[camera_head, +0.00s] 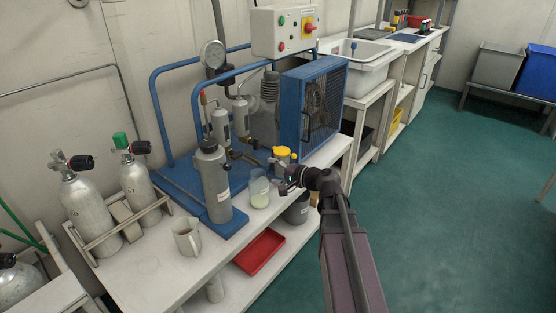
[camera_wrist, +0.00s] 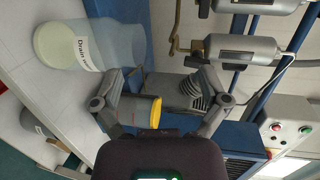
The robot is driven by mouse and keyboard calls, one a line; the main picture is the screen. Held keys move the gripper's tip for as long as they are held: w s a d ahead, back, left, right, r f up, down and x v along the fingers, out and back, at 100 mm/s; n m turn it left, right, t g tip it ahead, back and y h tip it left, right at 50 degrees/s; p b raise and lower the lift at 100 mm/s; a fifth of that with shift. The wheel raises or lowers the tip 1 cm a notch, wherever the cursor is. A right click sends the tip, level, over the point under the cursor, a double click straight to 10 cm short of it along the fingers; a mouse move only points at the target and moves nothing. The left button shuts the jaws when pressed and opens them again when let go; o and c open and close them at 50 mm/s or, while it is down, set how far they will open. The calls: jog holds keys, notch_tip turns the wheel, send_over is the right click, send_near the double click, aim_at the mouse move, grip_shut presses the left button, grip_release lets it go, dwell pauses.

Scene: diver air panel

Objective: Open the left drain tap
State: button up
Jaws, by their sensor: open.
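Two small grey separator cylinders stand on the blue compressor frame in the head view, a left one (camera_head: 221,126) and a right one (camera_head: 241,117). Dark fittings and thin pipes (camera_head: 246,155) run below them; I cannot clearly make out the left drain tap. In the sideways wrist view, one cylinder (camera_wrist: 232,48) has a brass-coloured pipe (camera_wrist: 174,38) at its lower end. My gripper (camera_head: 284,187) is open and empty, in front of the bench beside the drain water jar (camera_head: 260,190). In the wrist view its fingers (camera_wrist: 158,100) are spread, apart from the cylinders.
A tall grey filter (camera_head: 213,182) stands left of the jar. A beaker (camera_head: 186,237) and gas bottles are further left. The green floor at right is clear.

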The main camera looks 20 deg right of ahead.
jog(key=s+a+f+n+g+h, duration=0.3)
jog(key=s+a+f+n+g, duration=0.3)
jog(key=f, duration=0.3)
jog(key=s+d+f+n+g+h, duration=0.1)
jog(key=s+f+g+h, duration=0.1)
jog(key=s+f+h, duration=0.1)
jog(key=s+d+f+n+g+h, duration=0.2)
jog(key=s+f+g+h, duration=0.1)
jog(key=s, duration=0.5)
jog(key=shift+s+n+g+h, duration=0.2)
jog(key=shift+n+g+h, duration=0.1)
jog(key=shift+h, duration=0.6)
